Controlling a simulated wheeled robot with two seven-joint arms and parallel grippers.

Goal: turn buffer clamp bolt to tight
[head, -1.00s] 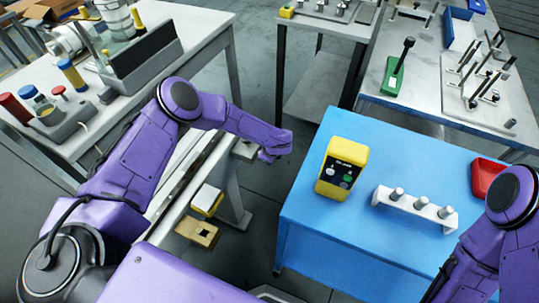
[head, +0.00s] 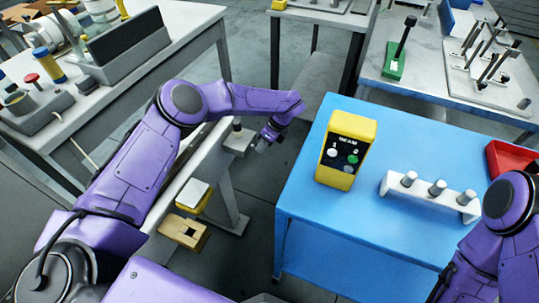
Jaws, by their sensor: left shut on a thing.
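The buffer (head: 238,142) is a small grey block with a dark knob on top, at the far end of the pale rail. My left gripper (head: 264,142) is at its right side, pointing down and back toward it. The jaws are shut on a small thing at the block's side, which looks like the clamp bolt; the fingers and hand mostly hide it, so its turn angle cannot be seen. My right arm shows at the lower right, but its gripper is out of view.
A blue table (head: 300,215) stands close to the right of the hand, with a yellow button box (head: 347,150), a white rack of pegs (head: 430,197) and a red tray (head: 510,160). Yellow blocks (head: 184,232) sit beside the rail. Grey floor lies between rail and table.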

